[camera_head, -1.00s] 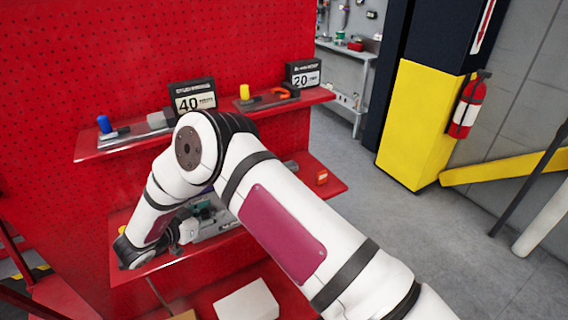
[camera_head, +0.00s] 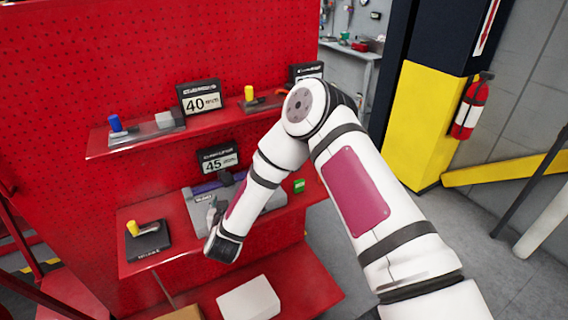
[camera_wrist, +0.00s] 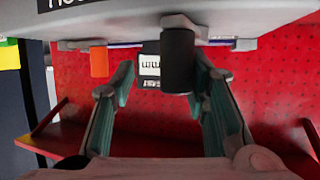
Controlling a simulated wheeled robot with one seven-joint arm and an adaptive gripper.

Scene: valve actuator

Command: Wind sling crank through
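The grey winch unit (camera_head: 265,199) sits on the middle shelf, with a purple sling (camera_head: 212,187) along it. In the wrist view its grey body (camera_wrist: 235,14) fills the top. A black cylindrical grip (camera_wrist: 178,62) on a grey nut shows there, and a smaller orange grip (camera_wrist: 99,62) is to its left. My gripper (camera_wrist: 160,85) is open and empty, with teal-padded fingers. The black grip appears between the fingertips, closer to the right one; I cannot tell whether they touch. In the head view my gripper (camera_head: 214,212) is at the unit's front left, largely hidden by my wrist.
A yellow-knobbed lever on a black plate (camera_head: 148,242) is left on the same shelf. The 45 sign (camera_head: 218,158) stands behind the unit. The upper shelf holds a blue-knobbed device (camera_head: 116,123), a yellow knob (camera_head: 249,93) and the 40 sign (camera_head: 198,97). A white box (camera_head: 248,300) lies below.

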